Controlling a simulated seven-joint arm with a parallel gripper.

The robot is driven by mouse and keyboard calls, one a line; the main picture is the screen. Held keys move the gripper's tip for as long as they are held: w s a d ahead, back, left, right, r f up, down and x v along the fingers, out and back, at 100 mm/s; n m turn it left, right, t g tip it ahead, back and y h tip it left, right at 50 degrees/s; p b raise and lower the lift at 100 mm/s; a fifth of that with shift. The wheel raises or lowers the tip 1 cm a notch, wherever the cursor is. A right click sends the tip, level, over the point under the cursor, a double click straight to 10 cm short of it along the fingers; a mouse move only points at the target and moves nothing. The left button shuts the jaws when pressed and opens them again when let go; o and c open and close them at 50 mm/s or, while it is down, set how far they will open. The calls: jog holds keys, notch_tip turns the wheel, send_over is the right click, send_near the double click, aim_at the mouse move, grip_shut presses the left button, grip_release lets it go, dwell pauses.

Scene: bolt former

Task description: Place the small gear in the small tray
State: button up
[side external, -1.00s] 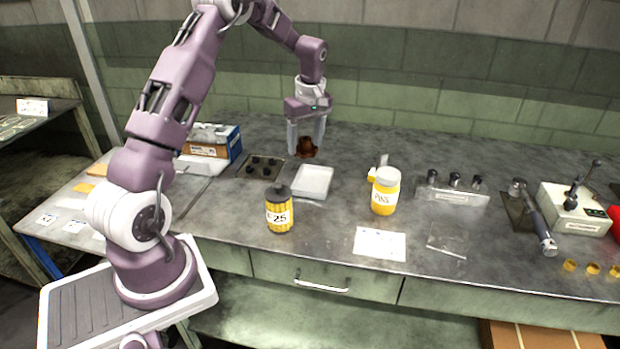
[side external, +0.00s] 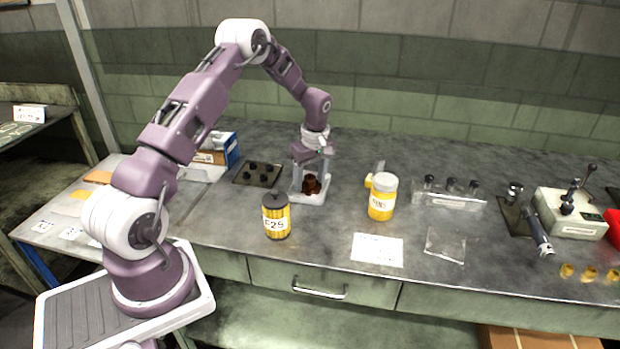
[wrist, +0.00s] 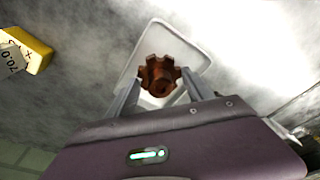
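The small gear (side external: 311,184) is dark reddish brown, with blunt teeth and a hub. It is between the two fingers of my gripper (side external: 311,181), which is shut on it by its sides. In the wrist view the gear (wrist: 158,76) lies between the fingertips of my gripper (wrist: 160,78). The small tray (side external: 308,199) is white, shallow and square, and also shows in the wrist view (wrist: 150,28). The gear is over the tray's inside, low down; whether it touches the floor of the tray I cannot tell.
A yellow-and-black canister (side external: 276,217) stands in front-left of the tray. A yellow jar with a white lid (side external: 382,197) stands to the right. A dark plate with pegs (side external: 256,174) lies to the left. The bench behind the tray is clear.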

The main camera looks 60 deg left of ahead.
aim_at(315, 190)
jog(key=shift+o, duration=0.8)
jog(key=shift+r, duration=0.4)
notch_tip(315, 190, up, 12)
jog(key=d+r, duration=0.1)
jog(key=d, duration=0.2)
jog(key=s+d+r+m+t, duration=0.2)
jog(key=s+d+r+m, duration=0.55)
jog(key=d+r, duration=0.45)
jog(key=s+d+m+t, duration=0.1)
jog(key=s+d+m, duration=0.2)
jog(key=s, duration=0.4)
jog(key=s+d+m+t+h, duration=0.1)
jog(key=s+d+m, duration=0.3)
jog(key=s, duration=0.3)
jog(key=s+d+m+t, duration=0.1)
jog(key=s+d+m, duration=0.2)
jog(key=s, duration=0.4)
jog(key=shift+s+d+r+t+h, duration=0.25)
jog(key=shift+d+r+h, duration=0.2)
jog(key=shift+d, duration=0.35)
